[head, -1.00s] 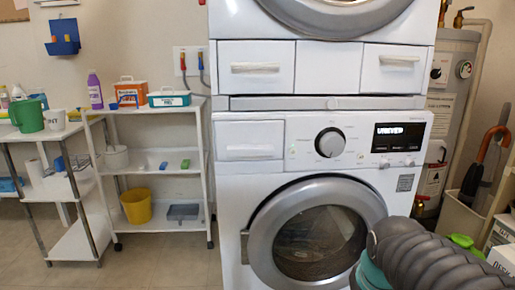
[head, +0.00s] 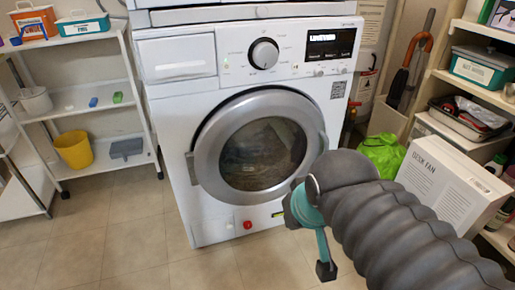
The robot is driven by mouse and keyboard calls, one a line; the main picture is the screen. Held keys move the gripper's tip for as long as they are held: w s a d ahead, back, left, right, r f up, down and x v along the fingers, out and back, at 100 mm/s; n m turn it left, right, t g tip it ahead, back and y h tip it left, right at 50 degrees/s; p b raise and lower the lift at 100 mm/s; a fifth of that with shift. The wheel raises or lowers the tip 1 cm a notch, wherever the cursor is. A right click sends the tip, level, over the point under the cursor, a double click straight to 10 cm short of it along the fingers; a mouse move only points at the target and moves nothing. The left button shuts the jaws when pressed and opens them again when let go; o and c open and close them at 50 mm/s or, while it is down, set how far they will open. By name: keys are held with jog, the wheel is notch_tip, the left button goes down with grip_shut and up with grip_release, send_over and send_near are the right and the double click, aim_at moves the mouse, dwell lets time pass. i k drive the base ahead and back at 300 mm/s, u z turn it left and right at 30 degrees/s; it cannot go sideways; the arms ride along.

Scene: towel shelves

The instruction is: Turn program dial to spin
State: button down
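The round door (head: 262,145) below is closed, with dark contents behind the glass. My arm, in a dark ribbed sleeve, reaches in from the lower right. The end of my gripper (head: 326,270) shows as a teal strip with a dark tip, low in front of the machine and well apart from the dial. Its fingers are mostly hidden.
White shelves on the left hold a yellow bucket (head: 74,150) and a grey dustpan (head: 126,148). On the right are a green bag (head: 382,154), a desk fan box (head: 452,185) and loaded shelves. The tiled floor (head: 130,240) before the machine is clear at left.

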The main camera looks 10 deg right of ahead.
aim_at(266, 56)
jog(key=k, duration=0.5)
jog(key=u, duration=1)
jog(key=i, duration=0.7)
jog(key=z, duration=2)
